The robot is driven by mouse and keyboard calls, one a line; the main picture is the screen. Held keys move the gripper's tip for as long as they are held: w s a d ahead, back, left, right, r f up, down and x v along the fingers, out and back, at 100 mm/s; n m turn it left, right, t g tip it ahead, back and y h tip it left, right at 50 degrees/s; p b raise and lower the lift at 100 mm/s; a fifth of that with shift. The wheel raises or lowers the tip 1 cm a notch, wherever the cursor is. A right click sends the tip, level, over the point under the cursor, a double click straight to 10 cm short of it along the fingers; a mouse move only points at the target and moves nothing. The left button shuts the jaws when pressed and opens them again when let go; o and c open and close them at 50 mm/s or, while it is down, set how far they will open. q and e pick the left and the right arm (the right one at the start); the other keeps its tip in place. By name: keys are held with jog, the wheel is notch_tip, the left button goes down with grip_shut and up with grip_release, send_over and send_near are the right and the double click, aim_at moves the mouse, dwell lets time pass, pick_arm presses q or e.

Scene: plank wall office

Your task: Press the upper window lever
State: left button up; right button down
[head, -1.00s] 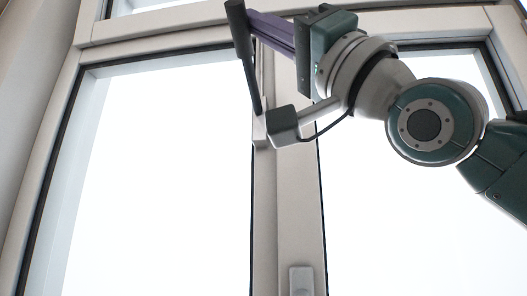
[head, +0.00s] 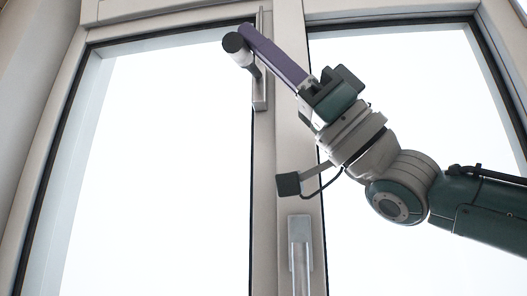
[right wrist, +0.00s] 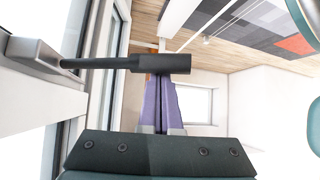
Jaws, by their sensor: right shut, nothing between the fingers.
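The upper window lever (head: 235,45) is a dark rod with a thicker round end, on a grey base plate (head: 260,98) fixed to the window's middle post. In the head view it looks foreshortened, its round end towards me. The right wrist view shows the lever (right wrist: 125,63) lying across the picture from its bracket at left. My right gripper (head: 247,33) has purple fingers, shut and empty, with tips at the lever's thick end. In the right wrist view the fingertips (right wrist: 161,82) disappear behind that end; I cannot tell whether they touch it. My left gripper is not in view.
A lower silver lever (head: 300,235) sits on the middle post below. Large bright panes fill both sides of the window frame (head: 290,180). The right wrist view shows a pale room with a wood-plank surface (right wrist: 240,60).

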jog(key=shift+w+f+t, duration=0.3)
jog(key=shift+f, duration=0.15)
jog(key=b+v, duration=0.4)
jog(key=v, duration=0.5)
jog(key=shift+d+b, duration=0.4)
jog(key=shift+s, duration=0.15)
